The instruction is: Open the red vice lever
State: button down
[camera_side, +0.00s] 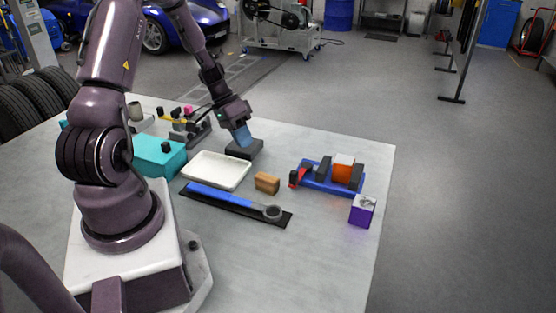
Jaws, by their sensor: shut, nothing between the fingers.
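The vice (322,187) stands on the right part of the table, with a blue base and dark grey jaws. An orange cylinder (343,168) sits between dark blocks on it. The red lever (301,175) is at the vice's left end, small and seen at a slant; its exact angle is hard to tell. My gripper (243,143) points down, its bluish fingers shut and empty, just above a dark block (246,151) to the left of and behind the vice. Whether the fingertips touch that block is not clear.
A white tray (190,176), a wooden block (267,182) and a blue-handled wrench on a black mat (283,222) lie left of the vice. A purple box (361,212) stands close at its front right. A teal box (157,153) is further left. The table's front right is clear.

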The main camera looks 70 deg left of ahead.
jog(key=w+d+f+n+t, duration=0.1)
jog(key=f+n, duration=0.1)
jog(key=n, duration=0.6)
jog(key=w+d+f+n+t+h, duration=0.1)
jog(key=w+f+n, duration=0.1)
jog(key=n, duration=0.6)
jog(key=w+d+f+n+h, duration=0.1)
jog(key=n, duration=0.7)
jog(key=shift+w+d+f+t, duration=0.2)
jog(key=shift+w+f+t, duration=0.2)
jog(key=shift+w+d, duration=0.85)
jog(key=shift+d, duration=0.1)
jog(key=shift+w+d, duration=0.55)
jog(key=shift+d, duration=0.05)
